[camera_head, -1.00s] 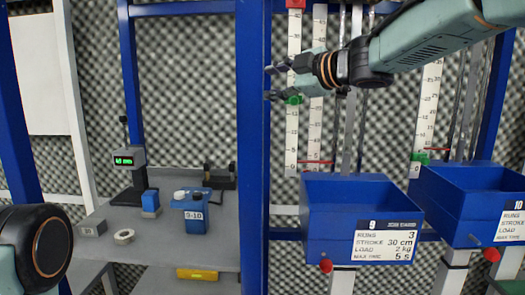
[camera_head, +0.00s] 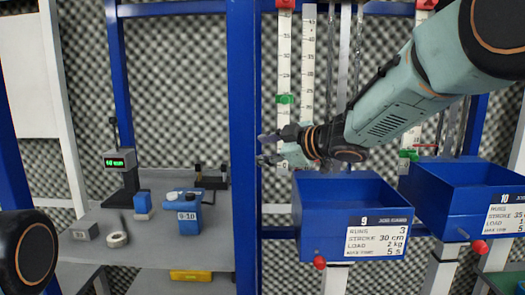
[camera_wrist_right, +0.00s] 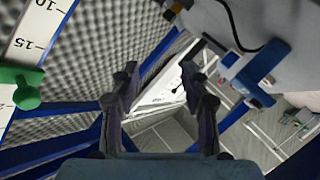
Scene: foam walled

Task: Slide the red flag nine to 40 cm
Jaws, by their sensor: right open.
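A red flag (camera_head: 285,4) sits at the top edge of the head view, on the left white scale (camera_head: 284,50) above the blue bin labelled 9 (camera_head: 352,190). A green flag (camera_head: 285,99) sits lower on that scale. My right gripper (camera_head: 263,150) is open and empty below the green flag, in front of the scale's lower part. In the wrist view its two fingers (camera_wrist_right: 163,105) stand apart with nothing between them. The green flag (camera_wrist_right: 27,90) is left of them there, apart from them. My left gripper is out of view.
A second scale (camera_head: 307,70) and metal rods stand right of the first. Bin 10 (camera_head: 465,190) is at the right. A blue post (camera_head: 243,150) stands left of my gripper. A grey bench (camera_head: 150,245) holds small items.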

